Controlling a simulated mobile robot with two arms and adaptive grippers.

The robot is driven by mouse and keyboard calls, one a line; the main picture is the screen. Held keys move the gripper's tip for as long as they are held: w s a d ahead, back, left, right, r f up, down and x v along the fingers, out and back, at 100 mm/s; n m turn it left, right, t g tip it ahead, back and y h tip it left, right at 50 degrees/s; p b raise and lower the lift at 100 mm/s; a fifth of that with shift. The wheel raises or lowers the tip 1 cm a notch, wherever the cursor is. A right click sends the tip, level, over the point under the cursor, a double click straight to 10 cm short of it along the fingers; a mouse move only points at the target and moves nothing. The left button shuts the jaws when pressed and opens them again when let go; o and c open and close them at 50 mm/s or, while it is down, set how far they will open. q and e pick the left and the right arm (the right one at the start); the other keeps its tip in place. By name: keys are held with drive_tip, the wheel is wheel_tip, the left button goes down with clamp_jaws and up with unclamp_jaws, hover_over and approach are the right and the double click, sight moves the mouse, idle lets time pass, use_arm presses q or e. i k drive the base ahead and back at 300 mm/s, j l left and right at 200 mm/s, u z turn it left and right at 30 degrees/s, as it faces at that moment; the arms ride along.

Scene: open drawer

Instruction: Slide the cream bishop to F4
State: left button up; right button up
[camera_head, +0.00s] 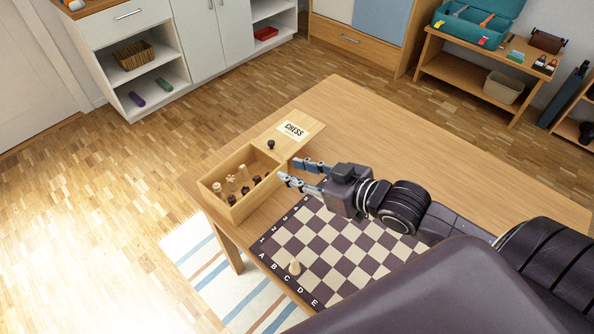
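My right gripper (288,170) is above the table by the box, beyond the board from the piece. Its two fingers are apart with nothing between them. My arm and a large dark part of me hide the board's right and near parts, with the letters past E. My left gripper is not in view.
A wooden box (225,207) with several cream and dark pieces stands left of my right gripper. Its lid (270,132), labelled CHESS, lies behind it with a dark piece (271,144) on it. The table (400,140) is clear behind my arm.

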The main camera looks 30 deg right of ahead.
sight(295, 269)
drive_tip(key=k+j, duration=0.5)
drive_tip(key=k, duration=0.15)
drive_tip(key=k+j, duration=0.5)
drive_tip(key=k, duration=0.2)
